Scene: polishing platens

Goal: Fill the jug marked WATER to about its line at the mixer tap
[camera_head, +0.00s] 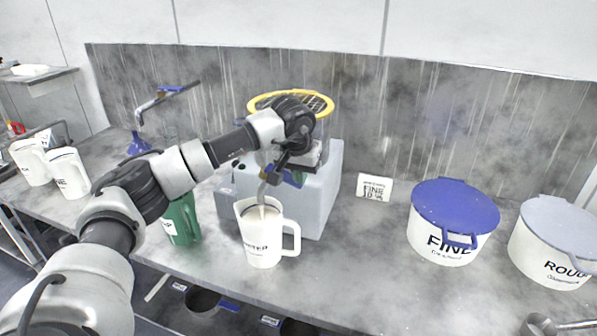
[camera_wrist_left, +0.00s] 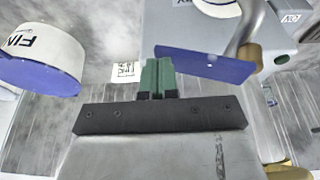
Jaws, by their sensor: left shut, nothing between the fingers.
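The white jug marked WATER (camera_head: 262,240) stands upright on the bench, its handle to the right. The mixer tap (camera_head: 270,172) is on the front of a pale grey-blue tank (camera_head: 325,195), above the jug. A thin pale strip runs from the tap into the jug's mouth; I cannot tell whether it is spout or liquid. The jug's level and line are not readable. My left gripper (camera_head: 291,166) is at the tap, above the jug. In the left wrist view its green fingers (camera_wrist_left: 157,76) are shut and empty beside the tap's blue lever (camera_wrist_left: 205,65); contact is unclear.
A green jug (camera_head: 181,222) stands left of the WATER jug. More white jugs (camera_head: 68,173) are at far left, near a wall tap (camera_head: 160,98). White tubs with a blue lid (camera_head: 454,207) and a grey lid (camera_head: 562,228) stand at right.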

